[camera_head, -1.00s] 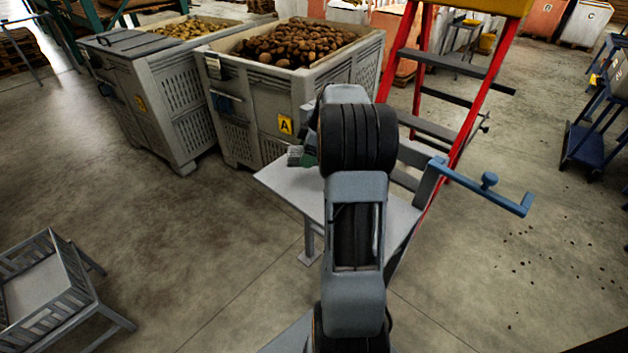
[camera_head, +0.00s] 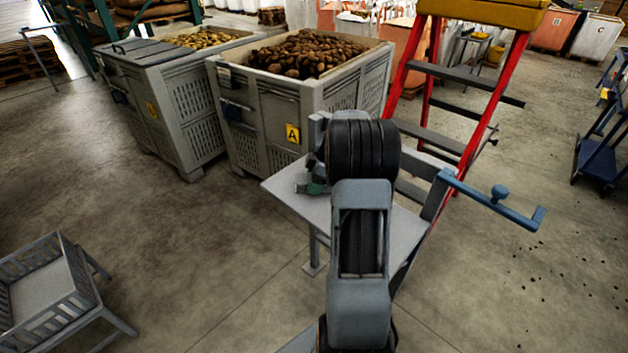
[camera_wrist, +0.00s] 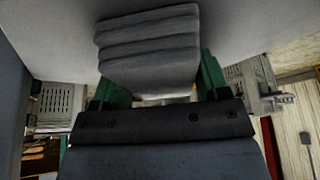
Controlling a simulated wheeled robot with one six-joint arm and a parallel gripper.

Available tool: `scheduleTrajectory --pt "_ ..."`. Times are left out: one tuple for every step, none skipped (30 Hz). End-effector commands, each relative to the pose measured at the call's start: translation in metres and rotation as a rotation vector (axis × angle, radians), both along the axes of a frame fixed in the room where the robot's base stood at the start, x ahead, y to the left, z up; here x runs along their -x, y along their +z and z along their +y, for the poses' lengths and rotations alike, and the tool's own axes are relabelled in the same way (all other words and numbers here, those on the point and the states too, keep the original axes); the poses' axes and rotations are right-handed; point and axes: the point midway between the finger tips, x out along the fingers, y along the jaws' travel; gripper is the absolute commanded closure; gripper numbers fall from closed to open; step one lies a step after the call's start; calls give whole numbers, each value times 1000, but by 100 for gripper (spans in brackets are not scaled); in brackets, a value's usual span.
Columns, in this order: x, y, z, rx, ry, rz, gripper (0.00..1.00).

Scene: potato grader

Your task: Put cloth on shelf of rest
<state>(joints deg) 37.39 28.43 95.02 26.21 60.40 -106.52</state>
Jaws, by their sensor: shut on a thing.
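A folded grey cloth (camera_wrist: 150,45) shows in several layers in the wrist view, between the green fingers of my gripper (camera_wrist: 158,78). My gripper is shut on it. The shelf of the rest is a flat light grey plate (camera_head: 284,198) in the head view, in front of the bin marked A. My gripper (camera_head: 314,187) is low over the plate's left part, mostly hidden behind my arm. In the wrist view a pale surface (camera_wrist: 255,30) fills the area around the cloth. I cannot tell whether the cloth touches it.
A blue bar with a knob (camera_head: 500,192) juts right from the rest. A bin of potatoes marked A (camera_head: 262,125) stands behind, with another bin (camera_head: 160,100) left of it. A red ladder (camera_head: 485,110) stands behind right. A slatted grey stand (camera_head: 75,270) is at lower left.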

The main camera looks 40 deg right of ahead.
Motion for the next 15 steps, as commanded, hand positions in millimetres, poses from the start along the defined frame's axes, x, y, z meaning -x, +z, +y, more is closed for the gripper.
scheduleTrajectory --pt "0 -2 0 0 0 0 55" --pt "0 -3 0 0 0 0 55" --pt "0 -3 0 1 0 -1 29" --pt "0 -2 0 0 0 0 26" --pt "0 -2 0 0 0 0 24" --pt "0 -2 0 0 0 0 20" --pt "0 -2 0 0 0 0 17" --pt "0 -2 0 0 0 0 14" --pt "0 -2 0 0 0 0 10" --pt "0 -2 0 0 0 0 7" --pt "0 -2 0 0 0 0 6" --pt "0 -2 0 0 0 0 6" --pt "0 -2 0 0 0 0 6" --pt "0 -2 0 0 0 0 6" --pt "0 -2 0 0 0 0 6"
